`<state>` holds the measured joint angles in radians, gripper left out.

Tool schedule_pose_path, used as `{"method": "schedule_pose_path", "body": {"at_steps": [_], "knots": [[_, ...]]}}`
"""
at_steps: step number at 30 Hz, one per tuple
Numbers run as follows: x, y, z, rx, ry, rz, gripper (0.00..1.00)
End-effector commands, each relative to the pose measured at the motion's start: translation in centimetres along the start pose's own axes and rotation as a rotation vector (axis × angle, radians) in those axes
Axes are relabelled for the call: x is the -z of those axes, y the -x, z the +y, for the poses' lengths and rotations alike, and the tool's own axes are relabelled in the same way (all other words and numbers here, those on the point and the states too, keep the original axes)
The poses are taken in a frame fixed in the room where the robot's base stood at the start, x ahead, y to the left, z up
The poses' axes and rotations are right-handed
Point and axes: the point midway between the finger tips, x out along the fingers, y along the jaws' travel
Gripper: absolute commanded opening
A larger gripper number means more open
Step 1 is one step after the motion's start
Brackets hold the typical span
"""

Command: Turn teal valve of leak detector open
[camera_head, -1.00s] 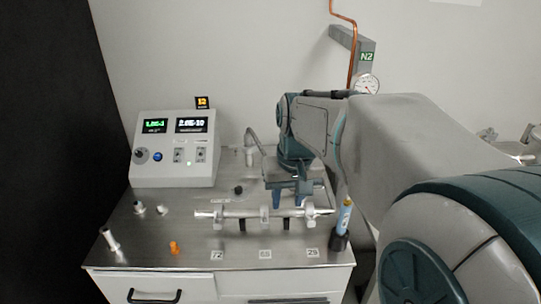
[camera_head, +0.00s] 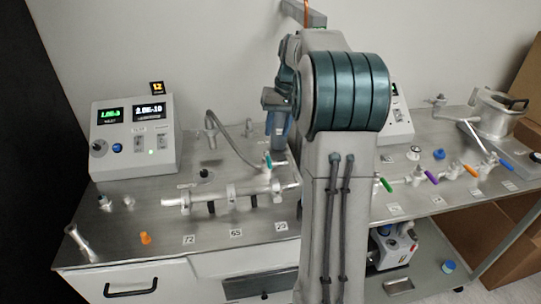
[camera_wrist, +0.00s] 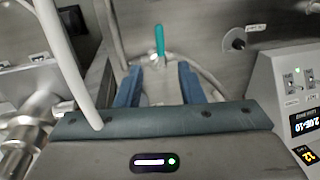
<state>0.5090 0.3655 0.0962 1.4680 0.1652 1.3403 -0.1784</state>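The teal valve handle (camera_head: 267,160) sits near the right end of a metal pipe assembly on the leak detector bench. In the wrist view the teal handle (camera_wrist: 159,40) stands just beyond the fingertips, roughly centred between them. My gripper (camera_wrist: 160,72) is open and empty, with two blue fingers apart. In the head view my gripper (camera_head: 278,125) is above and behind the valve, partly hidden by my arm. The leak detector console (camera_head: 135,140) stands at the back left with lit displays; part of it shows in the wrist view (camera_wrist: 290,85).
The metal pipe (camera_head: 225,194) runs across the bench above numbered labels. An orange fitting (camera_head: 145,238) is at the front left. A grey hose (camera_head: 235,130) arches behind. A second bench on the right holds valves with green, purple, orange and blue handles (camera_head: 432,177).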

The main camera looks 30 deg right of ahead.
Motion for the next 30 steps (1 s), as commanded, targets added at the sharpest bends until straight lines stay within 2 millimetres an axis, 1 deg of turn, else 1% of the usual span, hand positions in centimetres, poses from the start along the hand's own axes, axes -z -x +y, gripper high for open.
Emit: {"method": "schedule_pose_path", "body": {"at_steps": [1,6,12,18,27,29,30], "knots": [[-0.1,-1.2,0.0,0.001,0.0,-0.005,0.35],[-0.1,-4.9,0.0,0.0,0.001,-0.005,0.35],[-0.1,-8.2,0.0,0.0,0.001,-0.003,0.35],[-0.1,-9.7,0.0,-0.001,0.001,-0.001,0.35],[0.0,-9.9,0.0,-0.001,0.001,0.0,0.35],[0.0,-9.9,0.0,-0.001,0.001,0.0,0.18],[0.0,-9.8,0.0,-0.001,0.001,0.0,0.07]]}}
